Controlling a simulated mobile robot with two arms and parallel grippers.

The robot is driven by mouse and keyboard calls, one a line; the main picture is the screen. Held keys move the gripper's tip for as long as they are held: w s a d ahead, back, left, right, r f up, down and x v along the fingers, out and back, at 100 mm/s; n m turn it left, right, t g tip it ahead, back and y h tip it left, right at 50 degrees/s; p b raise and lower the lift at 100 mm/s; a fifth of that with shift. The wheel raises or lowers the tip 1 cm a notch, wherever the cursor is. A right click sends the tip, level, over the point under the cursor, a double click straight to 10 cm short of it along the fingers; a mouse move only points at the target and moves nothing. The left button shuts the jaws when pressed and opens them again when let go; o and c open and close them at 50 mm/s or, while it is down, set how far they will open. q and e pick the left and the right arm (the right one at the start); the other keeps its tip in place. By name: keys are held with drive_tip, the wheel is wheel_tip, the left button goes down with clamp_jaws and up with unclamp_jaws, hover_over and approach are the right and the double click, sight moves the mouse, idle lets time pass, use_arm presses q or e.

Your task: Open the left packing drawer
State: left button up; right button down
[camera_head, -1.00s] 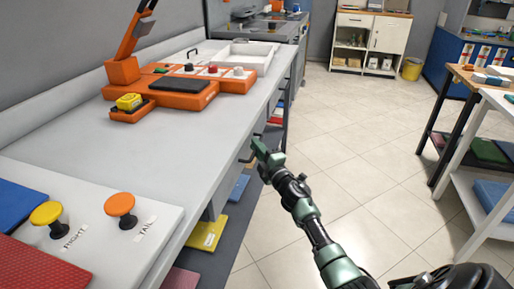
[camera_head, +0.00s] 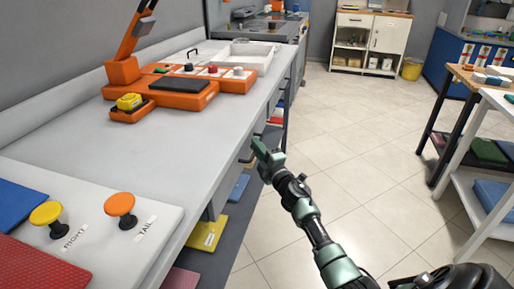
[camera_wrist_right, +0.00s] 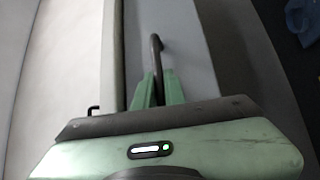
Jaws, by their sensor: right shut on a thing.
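My right gripper (camera_head: 258,148) reaches in from the lower right to the front edge of the long grey workbench (camera_head: 60,140). In the right wrist view, its two green fingers (camera_wrist_right: 152,90) are shut on a dark bar handle (camera_wrist_right: 156,50). The handle stands on a grey drawer front (camera_wrist_right: 185,45) below the bench top. The drawer looks flush with the bench, though its edges are mostly hidden in the head view. My left gripper is not in view.
An orange device (camera_head: 180,92) and a white tray (camera_head: 245,56) stand on the bench. A panel with yellow (camera_head: 46,213) and orange (camera_head: 120,205) knobs lies nearer. The tiled floor (camera_head: 340,130) is open to the right, up to a side table (camera_head: 485,90).

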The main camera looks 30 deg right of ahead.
drive_tip(key=shift+f, duration=0.1)
